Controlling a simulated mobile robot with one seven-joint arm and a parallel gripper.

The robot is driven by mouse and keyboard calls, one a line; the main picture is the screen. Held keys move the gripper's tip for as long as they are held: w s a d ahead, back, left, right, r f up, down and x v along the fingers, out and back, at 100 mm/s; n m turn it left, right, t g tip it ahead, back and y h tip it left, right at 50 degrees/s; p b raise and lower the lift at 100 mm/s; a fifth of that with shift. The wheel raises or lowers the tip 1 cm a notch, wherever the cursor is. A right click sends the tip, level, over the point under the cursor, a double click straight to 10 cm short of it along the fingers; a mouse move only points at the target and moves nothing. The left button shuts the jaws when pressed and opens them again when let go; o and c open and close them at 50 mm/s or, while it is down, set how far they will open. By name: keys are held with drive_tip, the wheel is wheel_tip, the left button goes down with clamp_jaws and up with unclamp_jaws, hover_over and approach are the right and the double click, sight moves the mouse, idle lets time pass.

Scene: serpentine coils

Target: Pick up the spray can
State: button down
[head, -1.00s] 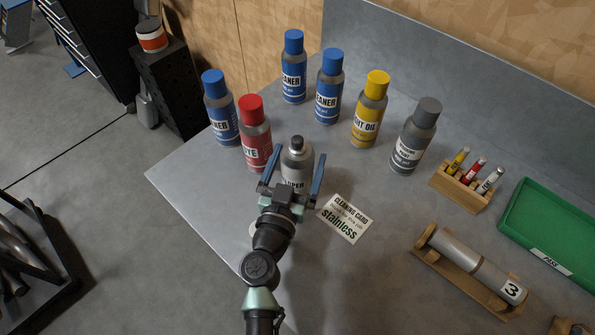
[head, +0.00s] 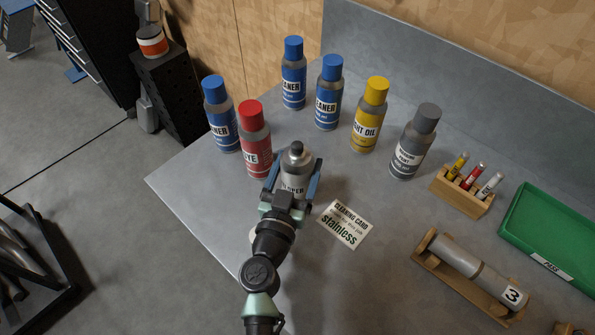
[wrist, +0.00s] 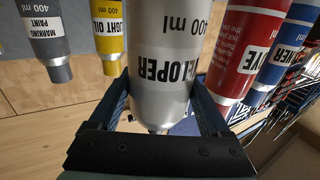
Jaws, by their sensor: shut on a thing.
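The spray can in my gripper is a silver can (head: 294,172) with a dark nozzle top and a label reading "DEVELOPER" in the wrist view (wrist: 165,80). My gripper (head: 292,190) has its two blue fingers closed on the can's sides, one on each side. In the wrist view the fingers (wrist: 163,108) flank the can's body. The can looks upright over the table; I cannot tell whether its base still touches the surface. Other spray cans stand around it: a red-capped dye can (head: 255,140) just left, and a grey-capped marking paint can (head: 414,142) to the right.
Blue-capped cleaner cans (head: 221,115) and a yellow-capped light oil can (head: 369,115) stand behind. A cleaning card (head: 344,224) lies right of my gripper. A marker rack (head: 461,190), a green tray (head: 555,232) and a cylinder on a wooden cradle (head: 470,270) are further right.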

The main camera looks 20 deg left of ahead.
sight(298, 143)
wheel_tip(298, 143, up, 10)
drive_tip(key=p, duration=0.8)
drive_tip(key=shift+f, duration=0.15)
wheel_tip(298, 143, up, 8)
drive_tip(key=p, duration=0.9)
drive_tip(key=shift+f, duration=0.2)
